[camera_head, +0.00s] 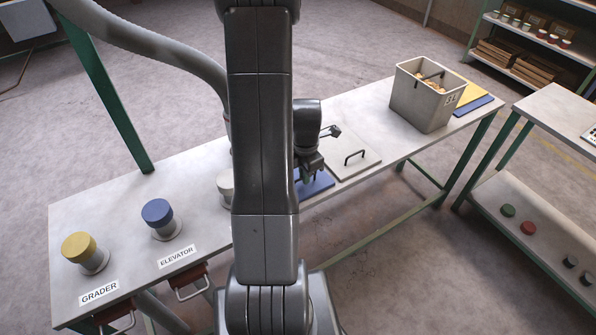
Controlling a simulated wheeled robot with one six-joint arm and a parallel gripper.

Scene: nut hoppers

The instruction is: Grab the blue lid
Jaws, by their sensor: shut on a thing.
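A flat blue lid (318,186) lies at the front edge of the table, right of my arm. My arm hides its left part. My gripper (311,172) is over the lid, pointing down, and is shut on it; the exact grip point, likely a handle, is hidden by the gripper. The lid looks flat on or very close to the table top; I cannot tell whether it is raised.
A pale lid (358,160) with black handles lies right behind the blue lid. A grey bin (420,108) with brown contents stands further right, by yellow (474,92) and blue (473,106) panels. Yellow-capped (78,247) and blue-capped (157,212) spouts stand left.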

